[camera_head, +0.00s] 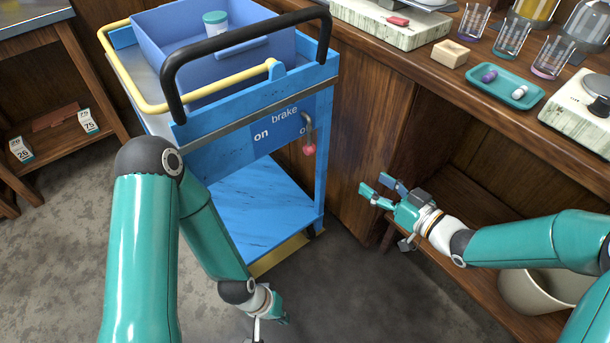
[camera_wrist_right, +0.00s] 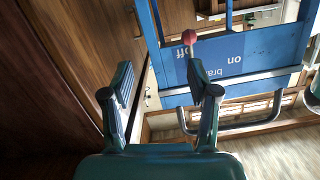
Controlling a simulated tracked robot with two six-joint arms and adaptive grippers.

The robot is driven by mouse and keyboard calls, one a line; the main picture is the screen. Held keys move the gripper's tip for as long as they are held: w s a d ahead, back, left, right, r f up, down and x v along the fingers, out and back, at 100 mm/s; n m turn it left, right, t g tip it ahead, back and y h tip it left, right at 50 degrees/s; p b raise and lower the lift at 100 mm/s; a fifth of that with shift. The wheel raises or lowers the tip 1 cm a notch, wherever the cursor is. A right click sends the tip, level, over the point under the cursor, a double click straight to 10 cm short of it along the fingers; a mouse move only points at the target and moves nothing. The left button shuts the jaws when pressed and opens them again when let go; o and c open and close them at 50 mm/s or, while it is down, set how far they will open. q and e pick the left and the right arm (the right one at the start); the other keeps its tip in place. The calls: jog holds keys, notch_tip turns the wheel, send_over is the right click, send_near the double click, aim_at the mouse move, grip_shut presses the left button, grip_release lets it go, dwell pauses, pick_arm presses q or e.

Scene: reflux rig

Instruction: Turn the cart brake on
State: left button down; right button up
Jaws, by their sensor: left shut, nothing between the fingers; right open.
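The blue cart (camera_head: 268,200) stands left of centre in the head view. Its front panel (camera_head: 276,131) reads "brake", with "on" at left and "off" at right. The brake lever (camera_head: 308,126) hangs down over the "off" label, with a red knob (camera_head: 309,149) at its end. The knob also shows in the right wrist view (camera_wrist_right: 189,37), beyond the fingers. My right gripper (camera_head: 378,186) is open and empty, right of the lever and apart from it. My left gripper (camera_head: 274,318) is shut and empty, low near the floor in front of the cart, partly cut off by the frame.
A blue bin (camera_head: 240,62) holding a jar sits on the cart top. A black handle (camera_head: 245,38) and yellow rail edge the top. A wooden bench (camera_head: 420,75) with glassware and a teal tray (camera_head: 505,86) stands right. A pale bin (camera_head: 540,290) is below.

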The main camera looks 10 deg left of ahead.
jog(key=a+n+g+y+b, duration=0.1)
jog(key=a+n+y+b, duration=0.1)
jog(key=n+b, duration=0.1)
jog(key=y+b, duration=0.1)
jog(key=b, duration=0.3)
send_near(310, 147)
jog(key=shift+n+g, duration=0.3)
jog(key=shift+n, duration=0.1)
jog(key=x, duration=0.3)
jog(key=f+x, duration=0.1)
jog(key=x, duration=0.6)
jog(key=shift+w+f, duration=0.2)
jog(key=shift+w, duration=0.35)
pick_arm(q)
notch_tip(310, 147, down, 9)
jog(key=shift+r, duration=0.15)
pick_arm(e)
grip_shut()
pick_arm(q)
jog(key=shift+r+p, duration=0.1)
jog(key=shift+p, duration=0.25)
